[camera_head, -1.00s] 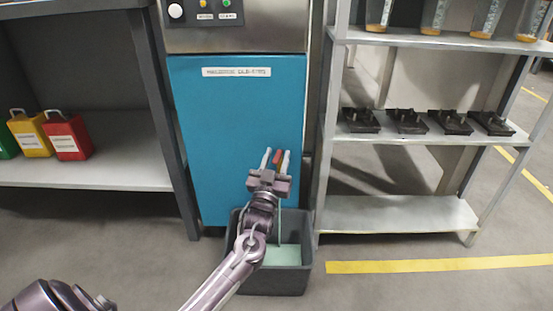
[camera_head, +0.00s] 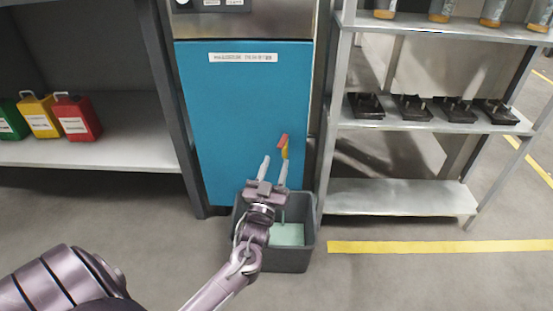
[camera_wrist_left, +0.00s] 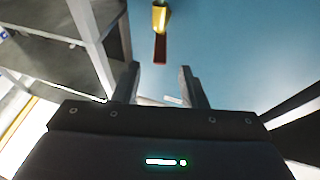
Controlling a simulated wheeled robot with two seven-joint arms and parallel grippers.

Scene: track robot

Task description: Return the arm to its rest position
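My left gripper (camera_head: 274,166) is open, with a clear gap between its two pale fingers. It is in front of the blue panel (camera_head: 240,120) and above the grey bin (camera_head: 303,258). The left wrist view also shows its dark fingers (camera_wrist_left: 162,85) apart with nothing between them. A red and yellow handle (camera_head: 283,143) shows just beyond the fingertips, apart from them in the left wrist view (camera_wrist_left: 160,45). Its lower part is hidden, and I cannot tell what it is fixed to. My left arm reaches in from the bottom. My right gripper is not in view.
A metal shelf rack (camera_head: 400,195) with several black parts stands close on the right. A grey shelf (camera_head: 110,155) on the left holds red (camera_head: 78,118), yellow (camera_head: 40,116) and green (camera_head: 10,120) canisters. Bare floor with a yellow line (camera_head: 440,247) lies in front.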

